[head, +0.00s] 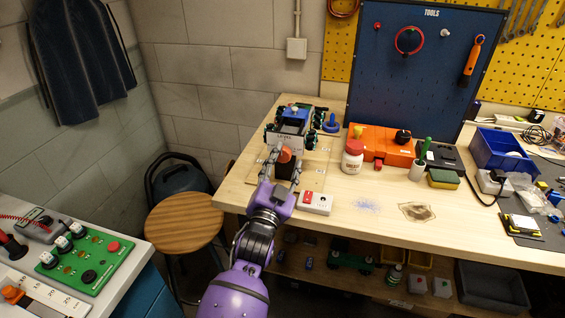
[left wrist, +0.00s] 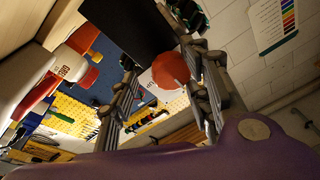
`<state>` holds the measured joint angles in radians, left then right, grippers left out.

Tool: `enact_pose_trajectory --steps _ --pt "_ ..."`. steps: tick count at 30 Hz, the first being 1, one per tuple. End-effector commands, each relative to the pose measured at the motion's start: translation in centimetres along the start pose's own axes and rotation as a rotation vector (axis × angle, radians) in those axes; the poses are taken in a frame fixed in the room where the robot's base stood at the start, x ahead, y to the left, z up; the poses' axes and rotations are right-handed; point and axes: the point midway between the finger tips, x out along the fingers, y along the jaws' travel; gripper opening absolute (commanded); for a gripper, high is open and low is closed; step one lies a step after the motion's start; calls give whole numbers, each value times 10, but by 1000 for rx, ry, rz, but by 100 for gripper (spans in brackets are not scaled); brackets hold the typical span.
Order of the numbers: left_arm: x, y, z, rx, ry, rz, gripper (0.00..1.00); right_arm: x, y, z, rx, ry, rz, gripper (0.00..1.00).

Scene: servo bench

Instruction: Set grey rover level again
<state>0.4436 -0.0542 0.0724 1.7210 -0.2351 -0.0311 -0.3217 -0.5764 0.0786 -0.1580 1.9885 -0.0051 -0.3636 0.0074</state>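The rover (head: 293,120), with a blue and grey top and dark green-rimmed wheels, stands at the back left of the bench. A white plate marked "LEVEL" (head: 287,141) is in front of it. An orange-red knob (head: 285,155) stands by a black block, close to the plate. My left gripper (head: 282,158) is over the bench's left end with its fingers apart on either side of the knob. In the left wrist view the knob (left wrist: 170,70) is between the fingertips, nearer the right finger; contact is unclear. My right gripper is not in view.
A white box with a red switch (head: 316,202) lies right of my gripper. A white bottle (head: 352,158), an orange case (head: 381,145), a cup (head: 417,170) and a sponge (head: 443,179) stand further right. The front middle of the bench is mostly clear. A stool (head: 184,221) stands left.

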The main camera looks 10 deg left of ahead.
Motion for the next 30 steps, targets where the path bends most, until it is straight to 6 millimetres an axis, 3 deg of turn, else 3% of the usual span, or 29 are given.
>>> enact_pose_trajectory --steps 14,30 --pt "-5 -4 0 4 1 -5 44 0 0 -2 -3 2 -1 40" --pt "-104 -2 1 2 -2 -3 44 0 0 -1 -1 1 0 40"
